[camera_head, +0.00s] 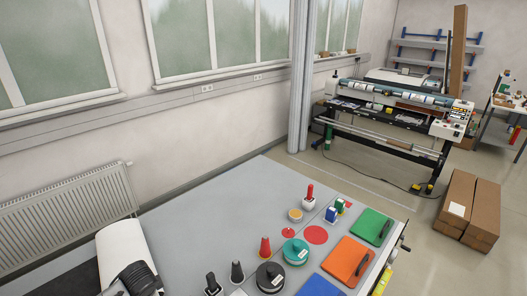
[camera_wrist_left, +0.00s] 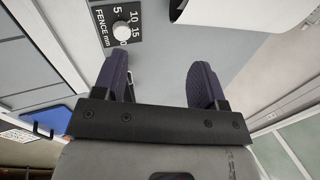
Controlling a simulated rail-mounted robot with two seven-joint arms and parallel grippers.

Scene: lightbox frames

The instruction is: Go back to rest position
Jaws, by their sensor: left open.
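My left gripper (camera_wrist_left: 160,84) shows in the left wrist view. Its two dark ribbed fingers stand well apart with nothing between them. Past the fingers are a grey surface and a dark label with "FENCE mm" and numbers (camera_wrist_left: 118,20), with a pale round knob on it. In the head view a white and black part of my left arm is at the lower left, and the fingertips cannot be made out there. My right gripper is in neither view.
A grey table (camera_head: 200,222) holds a green pad (camera_head: 372,226), an orange pad (camera_head: 347,258), a blue pad (camera_head: 319,287), a teal disc (camera_head: 296,250), a black disc (camera_head: 270,276), a red cone (camera_head: 265,247) and other small items. Its left-middle is clear. A radiator (camera_head: 66,218) stands by the wall.

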